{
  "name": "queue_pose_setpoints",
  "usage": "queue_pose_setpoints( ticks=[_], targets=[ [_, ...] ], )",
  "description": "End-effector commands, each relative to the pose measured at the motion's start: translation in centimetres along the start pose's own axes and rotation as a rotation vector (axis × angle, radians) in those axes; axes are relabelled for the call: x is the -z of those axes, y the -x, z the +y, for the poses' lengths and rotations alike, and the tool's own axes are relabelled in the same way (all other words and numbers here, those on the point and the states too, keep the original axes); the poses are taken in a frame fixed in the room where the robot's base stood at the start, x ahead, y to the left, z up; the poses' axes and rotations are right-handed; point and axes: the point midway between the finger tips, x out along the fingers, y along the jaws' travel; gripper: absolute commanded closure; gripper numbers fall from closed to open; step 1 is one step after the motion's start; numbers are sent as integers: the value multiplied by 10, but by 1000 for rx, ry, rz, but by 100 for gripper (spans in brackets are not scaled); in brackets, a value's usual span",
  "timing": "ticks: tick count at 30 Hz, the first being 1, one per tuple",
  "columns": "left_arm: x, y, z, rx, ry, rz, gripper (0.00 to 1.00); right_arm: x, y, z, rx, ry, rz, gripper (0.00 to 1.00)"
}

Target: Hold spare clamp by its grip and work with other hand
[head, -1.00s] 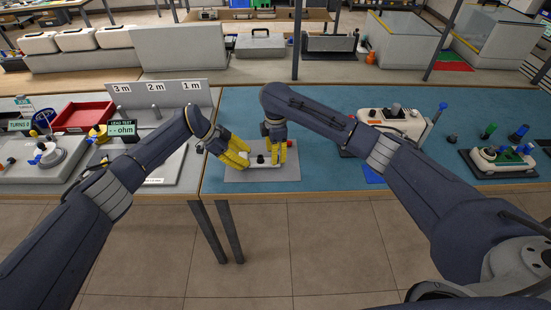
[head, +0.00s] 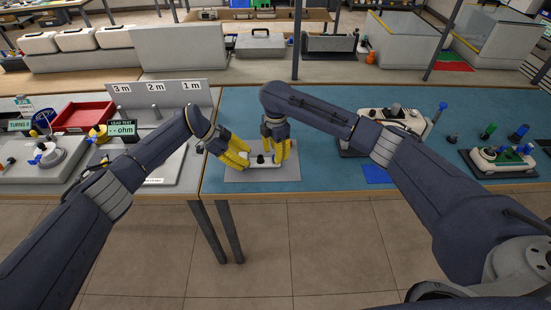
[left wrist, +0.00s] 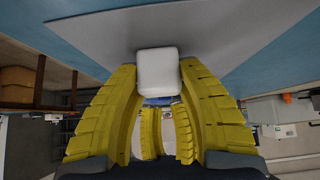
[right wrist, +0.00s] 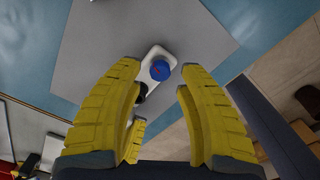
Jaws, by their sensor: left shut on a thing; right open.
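The spare clamp is a small white body (right wrist: 172,57) lying on a grey mat (head: 240,176) on the blue table. In the right wrist view it has a blue knob (right wrist: 160,70) with a red mark on top and a black part (right wrist: 140,93). My left gripper (head: 246,162) is shut on the clamp's white end, which shows between its fingers in the left wrist view (left wrist: 158,74). My right gripper (right wrist: 157,88) is open above the clamp. The blue knob shows between and just beyond its fingertips; I cannot tell if they touch. In the head view the fingers hide part of the clamp.
A white device (head: 397,122) stands right of the mat, partly behind my right arm. A green-and-white device (head: 502,160) is farther right. Left are a red tray (head: 83,116) and the lead test display (head: 122,128). The table's front edge is close to the mat.

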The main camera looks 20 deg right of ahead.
Motion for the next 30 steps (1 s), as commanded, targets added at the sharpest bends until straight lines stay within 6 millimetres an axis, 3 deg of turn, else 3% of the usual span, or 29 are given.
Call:
queue_pose_setpoints(
  ticks=[21, 30],
  targets=[
    [-2, -1, 1, -1, 2, -3, 100, 1, -24, 0, 1, -2, 1, 62],
    [-2, -1, 1, -1, 2, -3, 100, 0, -25, 0, 0, -2, 0, 60]
  ],
)
